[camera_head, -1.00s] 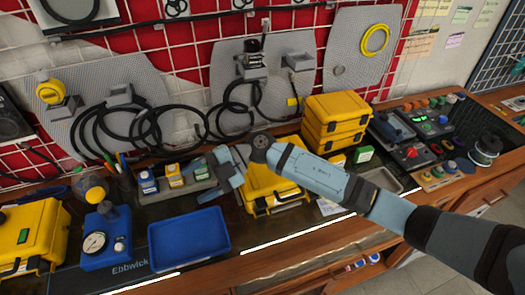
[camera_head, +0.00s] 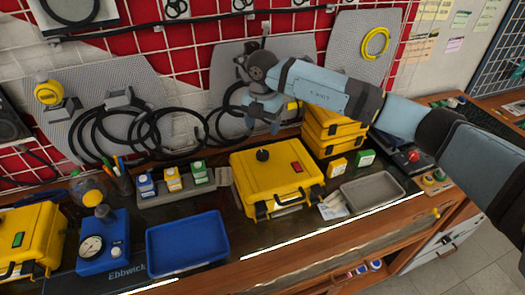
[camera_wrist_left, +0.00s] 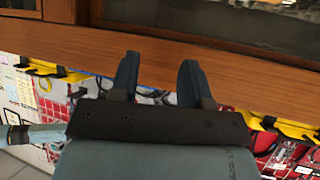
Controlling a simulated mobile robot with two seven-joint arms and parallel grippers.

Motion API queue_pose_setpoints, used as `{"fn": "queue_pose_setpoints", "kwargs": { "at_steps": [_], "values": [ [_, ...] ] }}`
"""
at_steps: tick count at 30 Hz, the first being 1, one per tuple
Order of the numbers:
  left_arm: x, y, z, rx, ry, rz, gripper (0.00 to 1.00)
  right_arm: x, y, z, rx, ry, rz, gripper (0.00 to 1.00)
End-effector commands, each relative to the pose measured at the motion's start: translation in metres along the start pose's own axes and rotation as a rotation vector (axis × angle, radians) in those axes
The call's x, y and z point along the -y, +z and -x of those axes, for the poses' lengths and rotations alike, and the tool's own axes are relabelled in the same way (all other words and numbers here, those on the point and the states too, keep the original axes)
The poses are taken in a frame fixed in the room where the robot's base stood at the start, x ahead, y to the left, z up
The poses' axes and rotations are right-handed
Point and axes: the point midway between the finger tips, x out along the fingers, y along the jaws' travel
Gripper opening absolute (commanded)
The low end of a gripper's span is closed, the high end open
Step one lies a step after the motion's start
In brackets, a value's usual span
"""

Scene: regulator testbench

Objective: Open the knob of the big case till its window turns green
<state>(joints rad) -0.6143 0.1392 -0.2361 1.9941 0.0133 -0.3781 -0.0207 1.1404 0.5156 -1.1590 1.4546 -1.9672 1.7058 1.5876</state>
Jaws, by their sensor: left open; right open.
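A large yellow case (camera_head: 272,190) sits mid-bench with its lid shut. On its lid are a black knob (camera_head: 262,155) and a small window (camera_head: 296,168), which is red. My right gripper (camera_head: 262,124) is open and empty, above and behind the knob, apart from it. A second yellow case (camera_head: 38,232) stands at the far left, partly cut off, with a green window (camera_head: 18,239). My left gripper (camera_wrist_left: 157,77) is open and empty in the left wrist view, in front of a wooden bench edge. It is outside the head view.
Stacked yellow cases (camera_head: 330,130) stand right of the big case, partly behind my right arm. A blue tray (camera_head: 188,243), a blue gauge box (camera_head: 103,245) and a rack of small bottles (camera_head: 180,192) lie to its left. A grey tray (camera_head: 372,191) is at its right.

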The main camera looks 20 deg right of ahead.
Motion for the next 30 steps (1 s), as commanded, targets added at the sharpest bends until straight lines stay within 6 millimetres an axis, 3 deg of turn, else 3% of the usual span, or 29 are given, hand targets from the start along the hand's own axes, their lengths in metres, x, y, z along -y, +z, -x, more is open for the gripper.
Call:
{"fn": "queue_pose_setpoints", "kwargs": {
  "at_steps": [9, 15, 28, 30],
  "values": [
    [0.0, -0.012, 0.008, -0.002, -0.001, -0.001, 0.43, 0.0, -0.001, -0.068, -0.004, -0.001, 0.0, 0.65],
    [0.001, -0.015, 0.01, -0.002, -0.002, -0.001, 0.43, -0.001, -0.001, -0.096, -0.004, 0.001, 0.002, 0.65],
    [0.001, -0.015, 0.01, 0.001, -0.002, -0.001, 0.43, -0.001, -0.001, -0.107, -0.002, 0.002, 0.002, 0.65],
    [0.001, -0.014, 0.01, 0.001, -0.002, -0.001, 0.43, -0.001, -0.001, -0.107, -0.002, 0.002, 0.002, 0.52]
  ]
}}
